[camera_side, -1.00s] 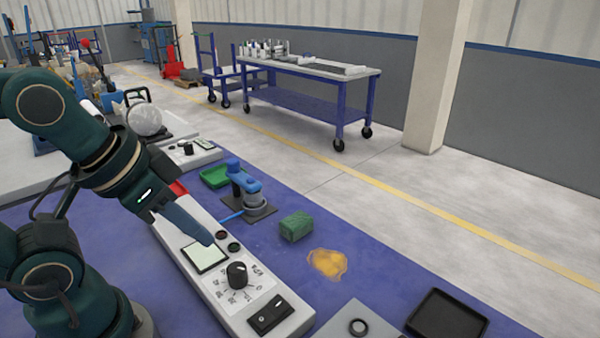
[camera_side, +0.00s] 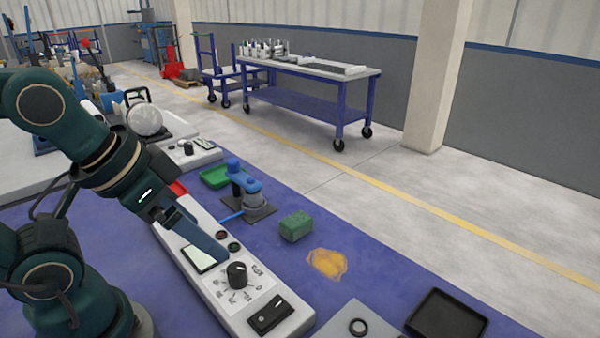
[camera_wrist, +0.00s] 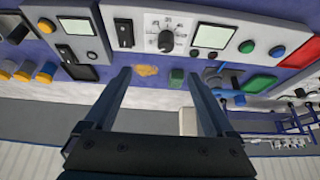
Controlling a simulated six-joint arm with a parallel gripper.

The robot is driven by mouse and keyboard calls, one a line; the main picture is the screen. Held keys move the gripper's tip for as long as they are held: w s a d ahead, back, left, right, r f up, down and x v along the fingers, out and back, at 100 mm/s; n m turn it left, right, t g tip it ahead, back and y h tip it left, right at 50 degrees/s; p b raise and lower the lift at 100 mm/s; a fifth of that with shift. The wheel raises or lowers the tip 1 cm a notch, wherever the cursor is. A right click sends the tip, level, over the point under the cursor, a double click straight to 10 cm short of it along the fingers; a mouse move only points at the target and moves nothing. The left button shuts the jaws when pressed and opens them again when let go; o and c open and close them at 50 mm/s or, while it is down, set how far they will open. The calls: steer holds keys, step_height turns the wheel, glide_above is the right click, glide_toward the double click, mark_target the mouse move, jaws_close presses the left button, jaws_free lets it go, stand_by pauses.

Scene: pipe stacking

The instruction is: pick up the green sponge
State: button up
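The green sponge (camera_side: 296,227) is a small block lying on the blue tabletop, just behind an orange-yellow stain (camera_side: 327,263). In the wrist view the sponge (camera_wrist: 177,77) shows in the gap between my two fingers, nearer the right one, but beyond them. My gripper (camera_side: 222,260) is left of the sponge in the side view, above the grey control panel and apart from the sponge. In the wrist view my gripper (camera_wrist: 158,75) has its fingers wide apart with nothing held.
The grey control panel (camera_side: 216,284) with a black knob (camera_side: 237,274) lies under my gripper. A blue device on a dark base (camera_side: 257,208) and a green tray (camera_side: 215,177) stand behind the sponge. A black tray (camera_side: 447,317) is at the front right.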

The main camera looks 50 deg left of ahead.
steer(key=shift+s, duration=0.1)
steer(key=w+r, duration=0.5)
steer(key=g, duration=0.6)
glide_above(294, 220)
step_height(294, 220, down, 15)
steer(key=shift+r, duration=0.1)
steer(key=shift+s+f, duration=0.1)
steer(key=shift+f, duration=2.65)
